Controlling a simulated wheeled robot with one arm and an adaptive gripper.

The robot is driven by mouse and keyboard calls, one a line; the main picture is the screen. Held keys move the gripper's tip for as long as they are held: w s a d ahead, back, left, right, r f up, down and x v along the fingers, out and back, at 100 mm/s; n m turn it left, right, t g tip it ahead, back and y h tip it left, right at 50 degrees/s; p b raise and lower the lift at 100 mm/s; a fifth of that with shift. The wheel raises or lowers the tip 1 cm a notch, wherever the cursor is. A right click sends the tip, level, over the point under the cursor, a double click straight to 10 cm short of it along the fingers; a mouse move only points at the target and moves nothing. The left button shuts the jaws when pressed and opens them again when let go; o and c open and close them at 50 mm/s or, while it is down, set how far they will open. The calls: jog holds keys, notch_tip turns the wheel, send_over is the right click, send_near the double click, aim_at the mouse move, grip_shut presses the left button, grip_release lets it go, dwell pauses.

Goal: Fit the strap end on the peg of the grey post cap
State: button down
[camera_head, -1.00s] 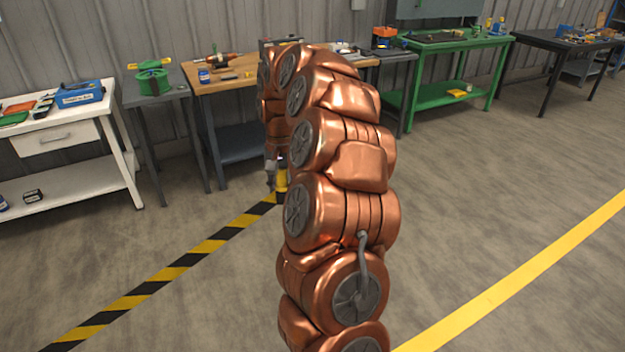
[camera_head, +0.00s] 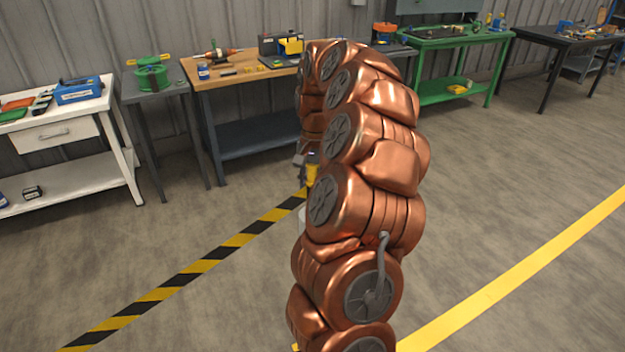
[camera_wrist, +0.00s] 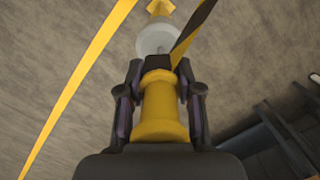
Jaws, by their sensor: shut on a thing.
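My gripper (camera_wrist: 160,84) is shut on a yellow cylindrical piece (camera_wrist: 160,112) with a dark end (camera_wrist: 157,62); I take it for the strap end. The yellow piece also shows in the head view (camera_head: 312,168), beside my arm. A pale grey round thing (camera_wrist: 155,41), probably the post cap, lies beyond the dark end in the wrist view. A sliver of something pale (camera_head: 301,214) shows below my gripper in the head view. A thin upright mark, perhaps the peg, is partly hidden by the dark end. I cannot tell whether they touch.
A black and yellow floor stripe (camera_head: 196,270) runs toward my arm. A wooden-topped workbench (camera_head: 235,80), a grey table (camera_head: 150,92) with a green device (camera_head: 151,74), and a white table (camera_head: 55,128) stand along the wall. The floor at right is open.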

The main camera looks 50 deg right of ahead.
jog(key=shift+f, duration=0.85)
jog(key=shift+f+b, duration=0.9)
jog(key=shift+f, duration=0.5)
jog(key=shift+f+b, duration=0.4)
jog(key=shift+f, duration=0.1)
jog(key=c, duration=0.7)
grip_release()
jog(key=shift+w+d+r, duration=0.1)
jog(key=shift+d+r, duration=0.1)
jog(key=shift+r, duration=1.8)
jog(key=shift+w+d+r, duration=0.15)
jog(key=shift+d+r, duration=0.1)
jog(key=shift+r, duration=1.75)
jog(key=shift+w+d+r, duration=0.1)
jog(key=shift+d+r, duration=0.1)
jog(key=shift+r, duration=1.8)
